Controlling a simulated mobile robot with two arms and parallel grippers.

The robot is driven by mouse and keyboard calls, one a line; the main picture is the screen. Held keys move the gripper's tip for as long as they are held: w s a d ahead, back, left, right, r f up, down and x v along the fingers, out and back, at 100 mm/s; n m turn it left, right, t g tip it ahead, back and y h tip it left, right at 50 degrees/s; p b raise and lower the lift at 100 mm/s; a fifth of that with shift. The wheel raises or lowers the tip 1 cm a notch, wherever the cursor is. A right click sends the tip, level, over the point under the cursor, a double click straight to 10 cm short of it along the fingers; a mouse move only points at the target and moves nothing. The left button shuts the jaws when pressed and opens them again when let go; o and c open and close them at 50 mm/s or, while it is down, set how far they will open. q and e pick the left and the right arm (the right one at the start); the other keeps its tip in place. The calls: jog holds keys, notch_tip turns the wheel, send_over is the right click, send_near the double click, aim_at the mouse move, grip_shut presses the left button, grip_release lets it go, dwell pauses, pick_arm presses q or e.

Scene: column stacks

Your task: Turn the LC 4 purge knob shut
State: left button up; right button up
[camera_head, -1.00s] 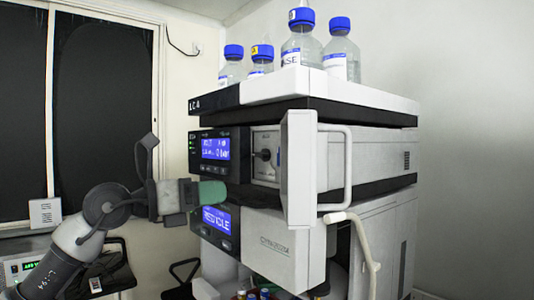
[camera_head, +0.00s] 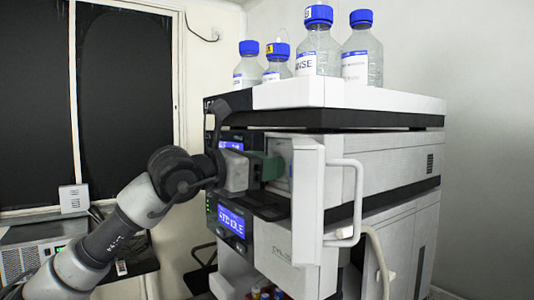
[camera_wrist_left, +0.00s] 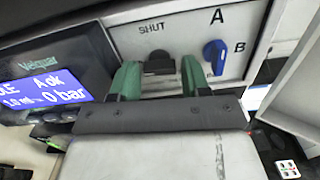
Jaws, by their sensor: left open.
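The black purge knob (camera_wrist_left: 159,62) shows in the left wrist view on a pale panel, below the printed word SHUT. My left gripper (camera_wrist_left: 160,76) is open, with one green finger on each side of the knob. I cannot tell whether either finger touches it. In the head view my left gripper (camera_head: 268,167) reaches in front of the LC 4 stack's pump module, and it hides the knob there. A blue knob (camera_wrist_left: 215,56) with the letters A and B sits to the right on the same panel. My right gripper is not in view.
An open door (camera_head: 309,200) with a handle stands out just right of my left gripper. A blue pump display (camera_wrist_left: 48,92) reading 0 bar is at the left. Several blue-capped bottles (camera_head: 317,50) stand on top of the stack. A lower display (camera_head: 231,219) sits below.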

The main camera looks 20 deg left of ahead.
pick_arm(q)
jog(key=shift+w+d, duration=0.1)
jog(key=shift+w, duration=0.1)
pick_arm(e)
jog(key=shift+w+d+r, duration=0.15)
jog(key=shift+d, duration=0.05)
pick_arm(q)
jog(key=c, duration=0.7)
jog(key=shift+o, duration=0.2)
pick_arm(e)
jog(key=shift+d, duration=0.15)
